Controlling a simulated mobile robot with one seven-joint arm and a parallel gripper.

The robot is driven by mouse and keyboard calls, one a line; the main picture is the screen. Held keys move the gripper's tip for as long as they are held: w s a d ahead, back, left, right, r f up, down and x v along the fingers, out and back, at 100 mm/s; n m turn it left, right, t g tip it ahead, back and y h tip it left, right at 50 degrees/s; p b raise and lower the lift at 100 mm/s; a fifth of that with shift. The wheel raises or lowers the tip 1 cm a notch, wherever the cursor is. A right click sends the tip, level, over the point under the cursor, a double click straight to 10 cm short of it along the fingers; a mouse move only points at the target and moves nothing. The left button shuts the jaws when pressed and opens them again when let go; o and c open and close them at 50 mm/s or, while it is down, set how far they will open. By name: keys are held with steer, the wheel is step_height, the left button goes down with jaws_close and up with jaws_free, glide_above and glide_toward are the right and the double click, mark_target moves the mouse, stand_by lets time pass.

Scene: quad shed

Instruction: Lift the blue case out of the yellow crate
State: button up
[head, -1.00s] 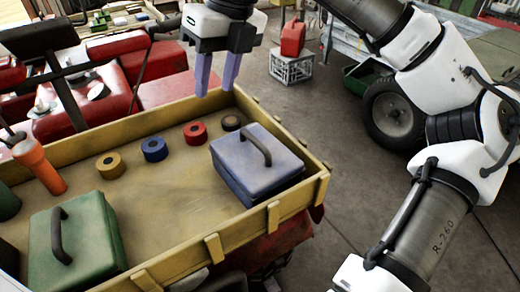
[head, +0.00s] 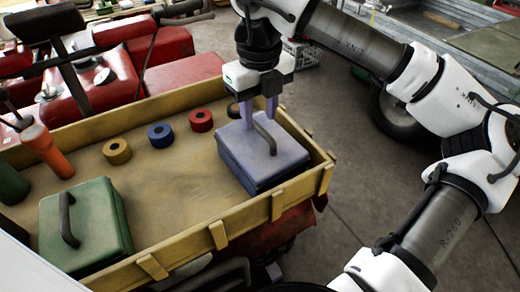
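The blue case (head: 250,165) has a pale blue-grey lid and a dark handle (head: 265,138). It sits at the right end of the yellow crate (head: 190,247), which is a long open box with wooden sides. My gripper (head: 261,120) points down over the case's lid, at the far end of the handle. Its two purple fingers are apart, one on each side of the handle's line. I cannot tell whether the fingertips touch the lid or handle. No grip on the handle shows.
A green case (head: 95,225) stands at the crate's left. Yellow (head: 117,151), blue (head: 161,135) and red (head: 201,120) rolls lie along the far side, and a dark roll is partly hidden behind my gripper. The crate's middle floor is clear.

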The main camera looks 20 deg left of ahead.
mark_target(260, 128)
steer(key=shift+w+f+p, duration=0.1)
steer(key=shift+f+p, duration=0.2)
steer(key=shift+f, duration=1.4)
jaws_close()
